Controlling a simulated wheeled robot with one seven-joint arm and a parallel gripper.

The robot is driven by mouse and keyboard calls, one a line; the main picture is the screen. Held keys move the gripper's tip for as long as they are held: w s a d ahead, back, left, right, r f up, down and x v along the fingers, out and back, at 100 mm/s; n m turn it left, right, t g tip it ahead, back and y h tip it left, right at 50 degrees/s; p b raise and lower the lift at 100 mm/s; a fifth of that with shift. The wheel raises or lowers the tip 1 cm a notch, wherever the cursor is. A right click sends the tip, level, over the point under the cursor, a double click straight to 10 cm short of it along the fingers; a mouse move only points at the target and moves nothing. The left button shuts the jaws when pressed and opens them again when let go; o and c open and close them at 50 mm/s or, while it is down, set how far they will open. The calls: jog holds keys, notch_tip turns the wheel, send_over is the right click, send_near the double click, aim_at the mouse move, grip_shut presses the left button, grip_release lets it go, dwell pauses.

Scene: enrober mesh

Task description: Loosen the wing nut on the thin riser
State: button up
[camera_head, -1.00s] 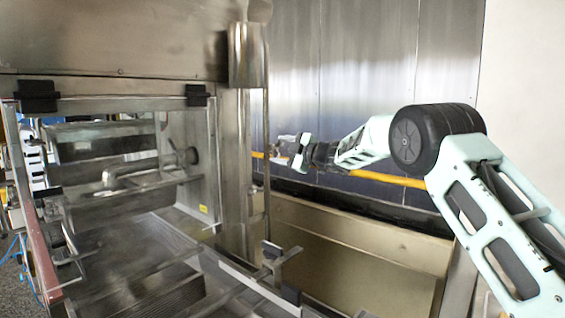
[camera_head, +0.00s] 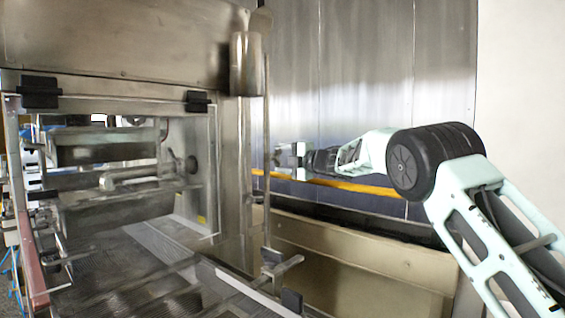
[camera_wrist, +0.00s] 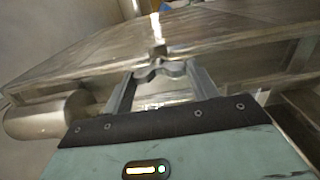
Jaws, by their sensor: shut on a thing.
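The thin riser (camera_head: 266,130) is a slim upright metal rod beside the machine's right-hand post in the head view. My gripper (camera_head: 282,158) is at the riser's right side, reaching in from the right. In the wrist view, my gripper (camera_wrist: 158,70) has its two grey fingers closed in on a small metal piece, which appears to be the wing nut (camera_wrist: 158,61). The fingertips hide most of it, and its wings cannot be made out. In the head view the nut is too small to tell from the gripper.
The enrober frame with its mesh belt (camera_head: 130,275) fills the left. A clamp with a cross handle (camera_head: 278,264) stands below my gripper. A metal cylinder (camera_head: 247,64) hangs above. A steel wall with a yellow rail (camera_head: 350,186) runs behind my arm.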

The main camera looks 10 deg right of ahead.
jog(key=shift+f, duration=0.1)
jog(key=o, duration=1)
jog(key=b+v, duration=0.4)
jog(key=v, duration=1.3)
jog(key=shift+s, duration=0.15)
jog(key=shift+d, duration=0.1)
